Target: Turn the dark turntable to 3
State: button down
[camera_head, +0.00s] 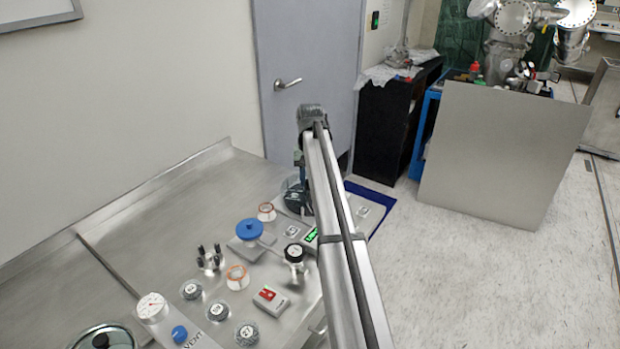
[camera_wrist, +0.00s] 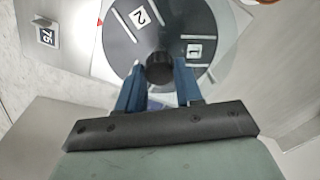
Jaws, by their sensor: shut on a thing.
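The dark turntable (camera_wrist: 180,22) fills the top middle of the wrist view. White labels "2" and "1" and several white lines show on its face. A black knob (camera_wrist: 160,68) stands at its centre. My gripper (camera_wrist: 159,80) has its two blue fingers on either side of this knob and is shut on it. A label 3 is not visible; the near part of the disc is hidden by my fingers and gripper body. In the head view the turntable (camera_head: 291,196) shows at the far end of the panel, mostly hidden behind my arm.
On the metal bench (camera_head: 150,215) stand a blue handwheel (camera_head: 249,229), a black-topped valve (camera_head: 294,253), several grey dials, a red-topped box (camera_head: 270,298) and a white gauge (camera_head: 152,307).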

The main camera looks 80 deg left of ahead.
jog(key=shift+m, duration=0.3)
jog(key=m, duration=0.3)
jog(key=shift+m, duration=0.3)
jog(key=m, duration=0.8)
jog(key=shift+w+m, duration=0.1)
jog(key=shift+m, duration=0.3)
jog(key=shift+d+m, duration=0.1)
jog(key=shift+m, duration=1.8)
jog(key=c, duration=0.7)
grip_release()
jog(key=shift+c, duration=0.2)
